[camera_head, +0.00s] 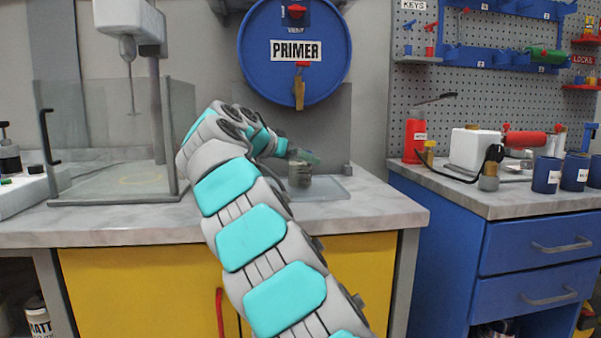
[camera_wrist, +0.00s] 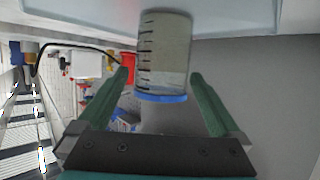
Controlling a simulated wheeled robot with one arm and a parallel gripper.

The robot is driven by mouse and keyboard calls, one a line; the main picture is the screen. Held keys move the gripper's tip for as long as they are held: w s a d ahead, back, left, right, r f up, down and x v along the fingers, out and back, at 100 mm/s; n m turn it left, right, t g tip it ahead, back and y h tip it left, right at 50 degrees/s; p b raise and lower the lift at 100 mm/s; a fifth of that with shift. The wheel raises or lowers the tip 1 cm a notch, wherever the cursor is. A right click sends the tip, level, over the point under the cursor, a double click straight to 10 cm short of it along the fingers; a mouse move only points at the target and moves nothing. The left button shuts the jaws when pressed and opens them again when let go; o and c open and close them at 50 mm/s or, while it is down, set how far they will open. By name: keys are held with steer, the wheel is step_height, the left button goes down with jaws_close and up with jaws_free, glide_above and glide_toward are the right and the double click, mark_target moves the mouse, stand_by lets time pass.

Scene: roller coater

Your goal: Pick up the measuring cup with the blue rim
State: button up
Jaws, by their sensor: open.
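The measuring cup (camera_wrist: 165,55) is clear with dark graduation marks and a blue rim. In the wrist view it sits between the two green fingers of my gripper (camera_wrist: 159,75), with a gap showing on each side. The picture is inverted there, so the blue rim is at the lower end. In the head view the cup (camera_head: 300,174) stands upright on a shallow grey tray (camera_head: 335,188) under the primer drum. My open gripper (camera_head: 303,157) is at its upper part, and my arm hides part of that area.
A blue primer drum (camera_head: 257,62) with a tap hangs just above and behind the cup. A glass-walled enclosure (camera_head: 105,140) stands to the left on the counter. To the right, a blue cabinet (camera_head: 530,250) carries a red bottle (camera_head: 414,138), a white box and blue cups.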

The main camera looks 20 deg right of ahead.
mark_target(307, 163)
steer(key=x, duration=0.4)
steer(key=shift+w+d+f, duration=0.15)
steer(key=shift+f, duration=0.1)
steer(key=shift+c, duration=0.2)
steer(key=c, duration=1.5)
jaws_close()
steer(key=shift+r+p, duration=0.2)
steer(key=shift+p, duration=0.1)
